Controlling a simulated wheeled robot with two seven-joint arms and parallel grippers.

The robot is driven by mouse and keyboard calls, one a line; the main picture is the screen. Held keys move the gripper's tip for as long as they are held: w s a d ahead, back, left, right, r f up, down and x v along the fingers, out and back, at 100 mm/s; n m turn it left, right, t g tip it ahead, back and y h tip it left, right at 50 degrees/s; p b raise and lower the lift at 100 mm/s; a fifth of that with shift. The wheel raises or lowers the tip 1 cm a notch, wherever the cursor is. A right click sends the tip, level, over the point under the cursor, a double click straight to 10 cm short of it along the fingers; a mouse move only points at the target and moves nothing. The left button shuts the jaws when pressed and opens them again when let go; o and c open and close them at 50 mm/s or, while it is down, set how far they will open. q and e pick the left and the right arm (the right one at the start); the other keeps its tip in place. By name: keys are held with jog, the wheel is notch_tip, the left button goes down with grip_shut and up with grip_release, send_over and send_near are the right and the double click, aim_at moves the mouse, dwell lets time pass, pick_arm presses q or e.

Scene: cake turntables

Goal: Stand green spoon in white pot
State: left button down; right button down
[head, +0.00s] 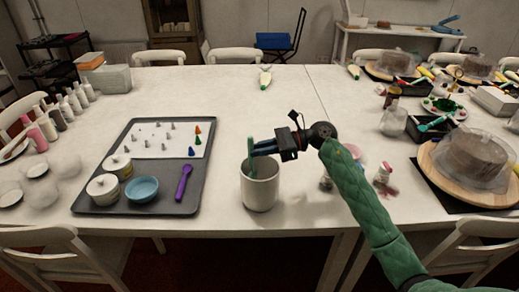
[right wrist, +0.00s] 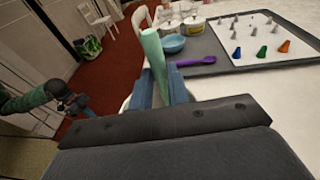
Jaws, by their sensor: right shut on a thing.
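The white pot (head: 260,190) stands upright on the table near its front edge. My right gripper (head: 254,149) is above the pot's rim and shut on the green spoon (head: 250,150). The spoon is upright at the left side of the pot's mouth, with its lower part hidden inside or behind the rim. In the right wrist view the green spoon (right wrist: 153,52) rises between the two blue fingers (right wrist: 165,88), and the pot is mostly hidden below the gripper. My left gripper is not seen in the head view; a green arm link shows at the left of the right wrist view.
A grey tray (head: 150,208) left of the pot holds a blue bowl (head: 142,189), lidded jars (head: 103,188), a purple spoon (head: 184,183) and a white sheet with small nozzles. Cakes on boards (head: 470,188) stand at right.

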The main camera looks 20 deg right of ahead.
jog(key=c, duration=1.3)
grip_release()
jog(key=shift+o, duration=0.2)
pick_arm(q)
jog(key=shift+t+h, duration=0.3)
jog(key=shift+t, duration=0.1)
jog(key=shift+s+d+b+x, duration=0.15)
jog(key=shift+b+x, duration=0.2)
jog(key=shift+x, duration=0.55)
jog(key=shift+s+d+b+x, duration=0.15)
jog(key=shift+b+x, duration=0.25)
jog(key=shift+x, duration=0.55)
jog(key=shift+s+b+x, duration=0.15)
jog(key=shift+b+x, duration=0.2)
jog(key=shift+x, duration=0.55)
pick_arm(e)
jog(key=v, duration=0.8)
